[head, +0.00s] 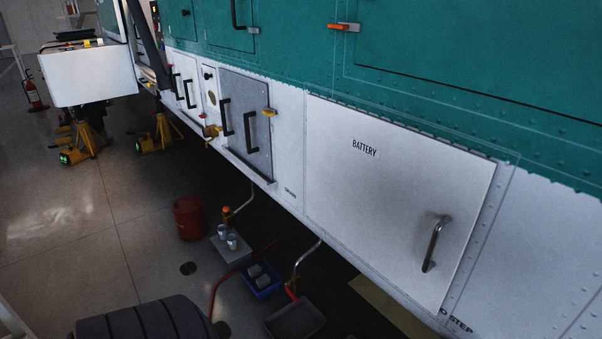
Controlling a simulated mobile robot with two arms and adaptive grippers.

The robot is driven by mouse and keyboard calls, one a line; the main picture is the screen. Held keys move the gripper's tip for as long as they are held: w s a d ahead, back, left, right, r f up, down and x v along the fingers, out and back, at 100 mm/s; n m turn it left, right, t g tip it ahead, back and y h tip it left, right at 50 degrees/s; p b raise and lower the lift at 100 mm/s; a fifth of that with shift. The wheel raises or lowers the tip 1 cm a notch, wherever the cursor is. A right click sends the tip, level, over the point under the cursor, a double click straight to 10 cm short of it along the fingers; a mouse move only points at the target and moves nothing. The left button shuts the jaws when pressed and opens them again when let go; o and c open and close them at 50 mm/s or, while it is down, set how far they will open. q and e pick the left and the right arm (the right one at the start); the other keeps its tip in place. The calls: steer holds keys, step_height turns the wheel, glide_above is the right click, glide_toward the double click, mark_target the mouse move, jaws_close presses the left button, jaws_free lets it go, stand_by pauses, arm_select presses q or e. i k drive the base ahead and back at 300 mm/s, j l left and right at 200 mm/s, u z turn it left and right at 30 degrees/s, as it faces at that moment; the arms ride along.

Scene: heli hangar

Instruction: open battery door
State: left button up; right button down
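The battery door (385,205) is a large white panel marked "BATTERY" on the lower side of the helicopter. It looks closed, lying along the white lower skin. A curved metal handle (436,244) stands upright near its right edge. Neither of my grippers shows in the head view, and nothing touches the handle.
A grey panel (245,122) with dark handles is left of the door. On the floor below are a red bucket (189,218), a blue bin (261,280), a grey tray (295,320) and a black tyre-like object (140,322). Yellow jacks (82,142) stand at the far left.

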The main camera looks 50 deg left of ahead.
mark_target(408, 202)
steer(key=u, duration=1.25)
